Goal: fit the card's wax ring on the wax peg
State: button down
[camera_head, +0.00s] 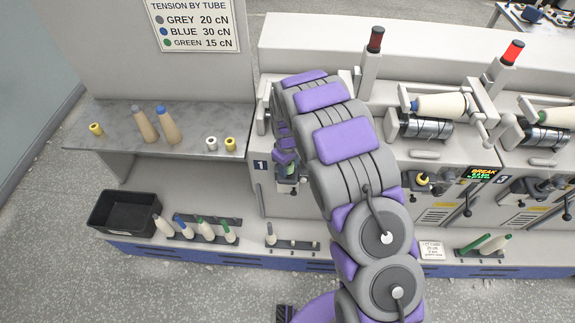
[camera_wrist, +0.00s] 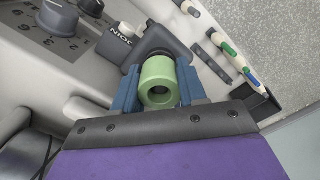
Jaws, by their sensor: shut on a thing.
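My gripper (camera_wrist: 157,97) is shut on a green wax ring (camera_wrist: 158,72), with one blue finger on each side. The ring's dark bore faces the wrist camera. Behind the ring is a dark bracket (camera_wrist: 150,42) beside a "JOIN" label. The wax peg cannot be made out there, and I cannot tell whether the ring is around it. In the head view my gripper (camera_head: 287,165) is at the front of unit 1, largely hidden by my arm. A small white card (camera_head: 432,250) lies on the lower ledge, its print mostly too small to read.
Yellow rings (camera_head: 230,144) and a white ring (camera_head: 211,144) stand on the left shelf (camera_head: 185,165) with two cones. A black bin (camera_head: 126,213) and bobbin racks stand below. Unit 2 carries a yellow ring (camera_head: 421,180). A dial panel (camera_wrist: 60,45) is close left in the wrist view.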

jog(key=shift+f, duration=0.75)
jog(key=c, duration=0.9)
grip_release()
jog(key=shift+r, duration=0.1)
jog(key=shift+w+r+p, duration=0.1)
jog(key=shift+r+p, duration=1.2)
jog(key=shift+r, duration=4.15)
